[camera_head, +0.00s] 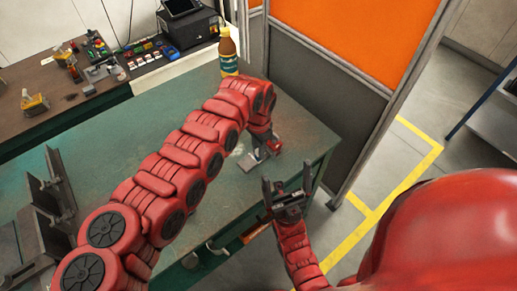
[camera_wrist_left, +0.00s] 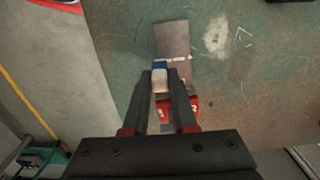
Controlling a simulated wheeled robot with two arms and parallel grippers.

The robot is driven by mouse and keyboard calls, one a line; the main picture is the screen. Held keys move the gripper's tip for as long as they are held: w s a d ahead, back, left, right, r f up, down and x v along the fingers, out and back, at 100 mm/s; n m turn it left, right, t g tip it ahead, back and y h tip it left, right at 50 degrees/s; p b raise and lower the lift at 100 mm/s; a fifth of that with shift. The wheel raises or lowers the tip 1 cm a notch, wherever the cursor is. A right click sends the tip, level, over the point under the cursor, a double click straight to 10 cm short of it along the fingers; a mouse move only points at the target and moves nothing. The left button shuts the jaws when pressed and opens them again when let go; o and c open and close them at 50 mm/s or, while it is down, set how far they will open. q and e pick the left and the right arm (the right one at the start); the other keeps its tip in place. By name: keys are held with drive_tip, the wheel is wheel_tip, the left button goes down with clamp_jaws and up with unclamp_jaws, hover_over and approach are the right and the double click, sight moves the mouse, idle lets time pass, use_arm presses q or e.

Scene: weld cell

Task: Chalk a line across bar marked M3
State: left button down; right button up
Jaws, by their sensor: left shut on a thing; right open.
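A flat grey metal bar (camera_wrist_left: 172,38) lies on the green table; part of it also shows beside my left gripper in the head view (camera_head: 248,163). A short white mark (camera_wrist_left: 179,58) shows on the bar beside the chalk's tip. No M3 marking is readable. My left gripper (camera_wrist_left: 160,88) is shut on a white stick with a blue end, seemingly the chalk (camera_wrist_left: 160,78), over the bar's near part. Whether the chalk touches the bar cannot be told. My right gripper (camera_head: 287,198) is open and empty, off the table's front right edge.
A red piece with white lettering (camera_wrist_left: 165,108) sits by the bar below my left fingers. A pale smudge (camera_wrist_left: 216,36) marks the table (camera_head: 125,137). Dark steel angles (camera_head: 48,205) stand at the left.

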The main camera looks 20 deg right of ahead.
use_arm(q)
drive_tip(key=shift+f+b, duration=0.35)
drive_tip(key=shift+f, duration=0.1)
idle(0.6)
drive_tip(key=shift+w, duration=0.1)
drive_tip(key=shift+w+a+r+b, duration=0.15)
drive_tip(key=shift+w+b, duration=0.15)
drive_tip(key=shift+b, duration=0.35)
drive_tip(key=shift+w+a+b, duration=0.15)
drive_tip(key=shift+w+b, duration=0.2)
drive_tip(key=shift+b, duration=0.4)
drive_tip(key=shift+w+a+f+b, duration=0.1)
drive_tip(key=shift+w+f+b, duration=0.15)
drive_tip(key=shift+b, duration=0.35)
drive_tip(key=shift+w+a+r, duration=0.1)
drive_tip(key=shift+r, duration=0.05)
